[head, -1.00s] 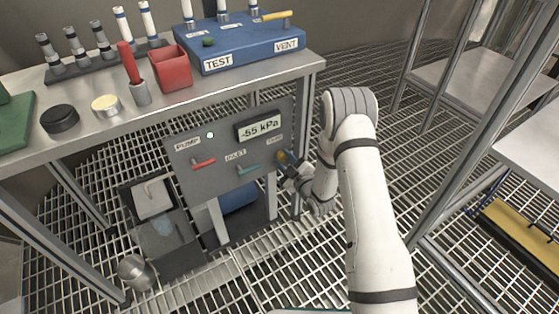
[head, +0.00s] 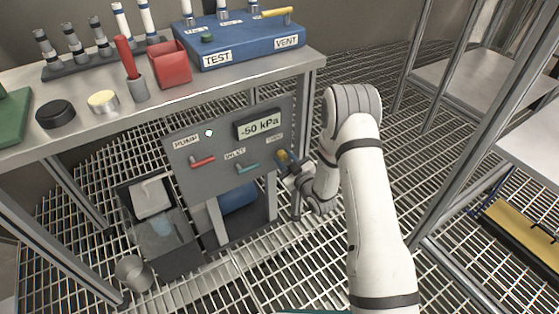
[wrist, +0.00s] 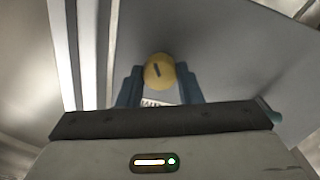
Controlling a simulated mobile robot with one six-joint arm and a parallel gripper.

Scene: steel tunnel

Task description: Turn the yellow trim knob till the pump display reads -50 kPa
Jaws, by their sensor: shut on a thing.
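The yellow trim knob (head: 282,156) sits at the right end of the grey pump panel (head: 205,177). The pump display (head: 260,126) on that panel reads -50 kPa. My gripper (head: 289,162) is at the knob, coming from the right, and hides part of it. In the wrist view my gripper (wrist: 159,84) has its two blue-grey fingers on either side of the round yellow knob (wrist: 159,70), shut on it. A dark slanted mark shows on the knob's face. A label behind it is partly hidden.
The panel also has a red pump lever (head: 203,161), a teal inlet lever (head: 247,168) and a lit indicator (head: 209,133). The steel bench (head: 120,115) above carries a blue test box (head: 240,48) and a red cup (head: 170,66). Grated floor lies around.

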